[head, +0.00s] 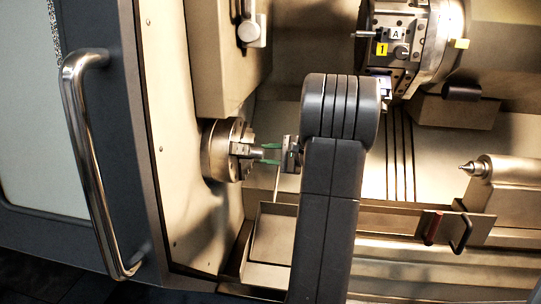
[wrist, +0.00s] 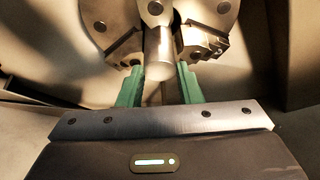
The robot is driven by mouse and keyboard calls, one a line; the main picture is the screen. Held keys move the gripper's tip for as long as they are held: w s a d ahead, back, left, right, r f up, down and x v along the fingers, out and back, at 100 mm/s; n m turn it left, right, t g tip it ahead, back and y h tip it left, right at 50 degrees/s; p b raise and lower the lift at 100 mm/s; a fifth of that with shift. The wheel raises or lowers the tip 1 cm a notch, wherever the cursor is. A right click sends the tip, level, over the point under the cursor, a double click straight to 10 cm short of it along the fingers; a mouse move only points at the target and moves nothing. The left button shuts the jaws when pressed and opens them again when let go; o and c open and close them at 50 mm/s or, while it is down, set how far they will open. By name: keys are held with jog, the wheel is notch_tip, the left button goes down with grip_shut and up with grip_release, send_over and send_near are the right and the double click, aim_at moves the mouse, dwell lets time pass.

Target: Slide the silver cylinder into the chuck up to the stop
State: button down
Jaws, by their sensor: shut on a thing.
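The silver cylinder (wrist: 158,48) shows in the wrist view between the two green fingers of my gripper (wrist: 160,70). My gripper is shut on it, near its close end. In the head view my gripper (head: 271,153) is just right of the chuck (head: 216,152), with its green fingertips close to the chuck jaws. The chuck also shows in the wrist view (wrist: 118,12), with jaws on both sides of the cylinder. The cylinder's far end lies among the jaws. How deep it sits, and the stop, cannot be seen.
A tool turret (head: 412,45) stands at the upper right, and a tailstock with a pointed centre (head: 478,168) at the right. A tray (head: 272,235) lies below my gripper. The machine door with its long handle (head: 85,150) is at the left.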

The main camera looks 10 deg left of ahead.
jog(key=shift+f, duration=0.1)
jog(key=c, duration=0.9)
grip_release()
jog(key=shift+a, duration=0.15)
jog(key=shift+c, duration=0.2)
jog(key=shift+o, duration=0.5)
jog(key=d, duration=0.6)
jog(key=shift+d, duration=0.3)
jog(key=shift+a, duration=0.15)
jog(key=shift+a, duration=2.5)
